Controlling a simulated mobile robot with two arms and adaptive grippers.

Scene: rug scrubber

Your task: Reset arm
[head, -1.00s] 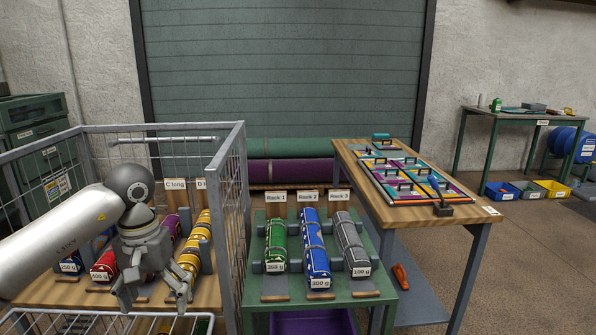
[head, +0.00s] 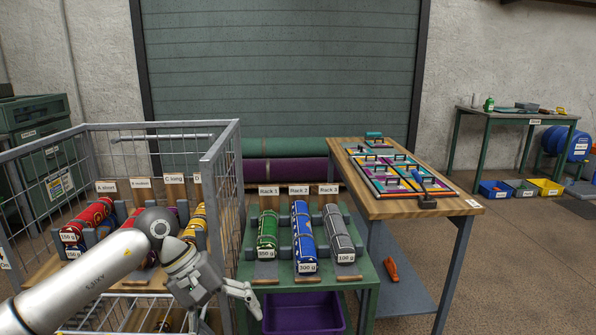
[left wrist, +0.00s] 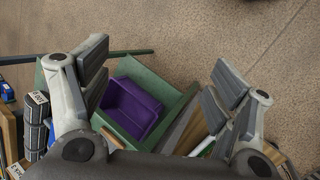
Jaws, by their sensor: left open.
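My left gripper (head: 230,308) is open and empty in the head view. It is at the front right corner of the wire cage (head: 222,160), low and in front of the green rack table (head: 354,281). In the left wrist view its two fingers (left wrist: 162,82) are spread wide with nothing between them, above a purple bin (left wrist: 131,109) and bare floor. My left arm comes in from the lower left and hides part of the cage's contents. My right gripper is not in view.
Green (head: 267,235), blue (head: 303,235) and grey (head: 340,235) rolls lie on Racks 1, 2 and 3. Red (head: 92,217) and yellow rolls lie in the cage. A wooden table (head: 395,208) with coloured panels stands right. The floor (head: 520,270) at right is clear.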

